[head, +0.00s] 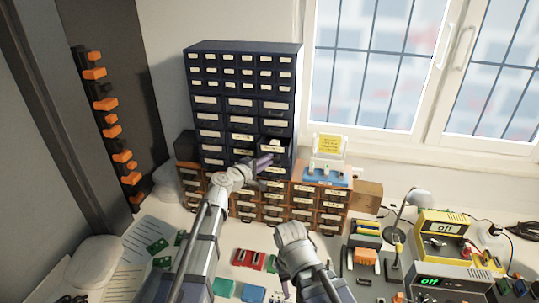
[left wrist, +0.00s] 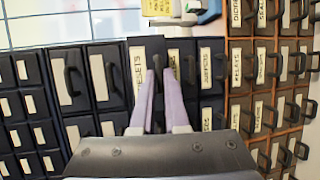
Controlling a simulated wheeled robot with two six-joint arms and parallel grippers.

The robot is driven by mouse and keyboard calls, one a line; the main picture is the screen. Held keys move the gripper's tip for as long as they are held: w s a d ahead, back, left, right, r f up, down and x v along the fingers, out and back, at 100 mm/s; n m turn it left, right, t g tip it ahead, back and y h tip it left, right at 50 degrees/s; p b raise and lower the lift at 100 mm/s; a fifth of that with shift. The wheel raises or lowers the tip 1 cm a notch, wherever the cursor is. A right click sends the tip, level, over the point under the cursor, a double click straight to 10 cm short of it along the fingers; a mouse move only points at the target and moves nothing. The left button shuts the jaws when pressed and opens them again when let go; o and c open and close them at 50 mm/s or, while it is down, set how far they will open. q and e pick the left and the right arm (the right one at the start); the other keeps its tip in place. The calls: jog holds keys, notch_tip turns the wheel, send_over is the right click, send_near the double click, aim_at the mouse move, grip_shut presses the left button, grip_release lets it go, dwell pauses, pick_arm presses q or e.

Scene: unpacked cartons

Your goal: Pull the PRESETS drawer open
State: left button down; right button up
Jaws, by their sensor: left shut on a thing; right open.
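The dark blue drawer cabinet (head: 243,75) stands against the wall. One of its drawers (head: 274,148) at the lower right sticks out, and pale contents show inside. My left gripper (head: 262,160) is at the front of this drawer. In the left wrist view its two pale purple fingers (left wrist: 163,75) are shut on the drawer's dark handle, which they mostly hide. The drawer's label (left wrist: 138,70) is partly readable and seems to end in "ETS". My right gripper (head: 291,250) is low over the bench, empty and open; its fingers are hard to make out.
An orange-brown drawer unit (head: 273,207) stands below and around the blue cabinet. A blue-based device with a yellow note (head: 328,145) sits on it at the right. Yellow and grey instruments (head: 443,225), a lamp (head: 414,199), and red and green parts crowd the bench.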

pick_arm(q)
jog(key=s, duration=0.2)
jog(key=s+a, duration=0.1)
jog(key=s, duration=0.1)
jog(key=shift+s, duration=0.3)
jog(key=c, duration=0.9)
grip_release()
jog(key=shift+s, duration=0.1)
jog(key=p+v, duration=0.1)
jog(key=v, duration=0.6)
jog(key=shift+s+a+r, duration=0.1)
jog(key=shift+s+a, duration=0.05)
jog(key=shift+s, duration=0.05)
